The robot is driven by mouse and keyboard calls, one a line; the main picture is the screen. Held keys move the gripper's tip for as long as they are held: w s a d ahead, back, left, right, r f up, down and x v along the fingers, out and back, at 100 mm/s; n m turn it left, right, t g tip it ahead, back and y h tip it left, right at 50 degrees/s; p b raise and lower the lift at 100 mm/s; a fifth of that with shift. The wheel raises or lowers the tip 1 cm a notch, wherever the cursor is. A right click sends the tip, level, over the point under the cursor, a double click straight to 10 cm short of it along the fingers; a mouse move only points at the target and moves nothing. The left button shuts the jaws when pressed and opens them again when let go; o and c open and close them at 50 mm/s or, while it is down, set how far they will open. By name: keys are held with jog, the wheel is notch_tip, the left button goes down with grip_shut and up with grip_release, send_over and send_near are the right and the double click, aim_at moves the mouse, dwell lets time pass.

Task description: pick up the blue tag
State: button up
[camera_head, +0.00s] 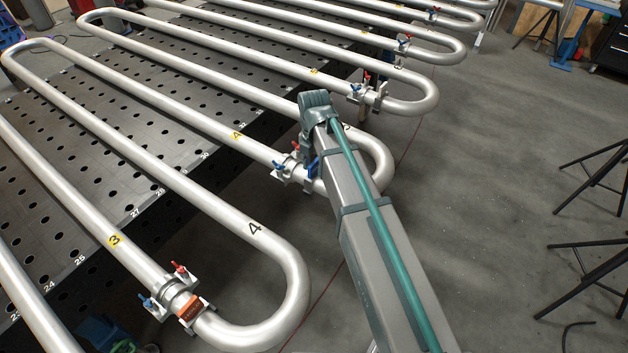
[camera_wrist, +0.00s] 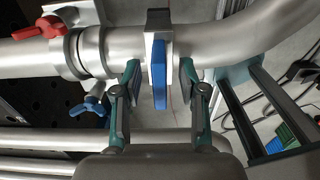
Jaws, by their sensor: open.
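The blue tag (camera_wrist: 159,75) is a thin upright slab on the metal clip (camera_wrist: 159,22) around the silver pipe in the wrist view. My gripper (camera_wrist: 159,84) is open, with one finger on each side of the tag. A gap shows between the tag and each finger. In the head view, a bit of blue (camera_head: 313,167) shows beside my arm at the pipe's bend and looks like the tag. My arm hides most of the gripper there.
A pipe clamp with a red handle (camera_wrist: 38,28) and a blue handle (camera_wrist: 90,106) sits left of the tag. Several serpentine coils lie on a perforated table (camera_head: 110,125). Another coil at the front bears an orange-brown tag (camera_head: 190,308). Black stands (camera_head: 600,170) are at right.

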jog(key=shift+f, duration=0.15)
grip_shut()
dwell(0.6)
notch_tip(320, 180, up, 18)
jog(key=p, duration=0.7)
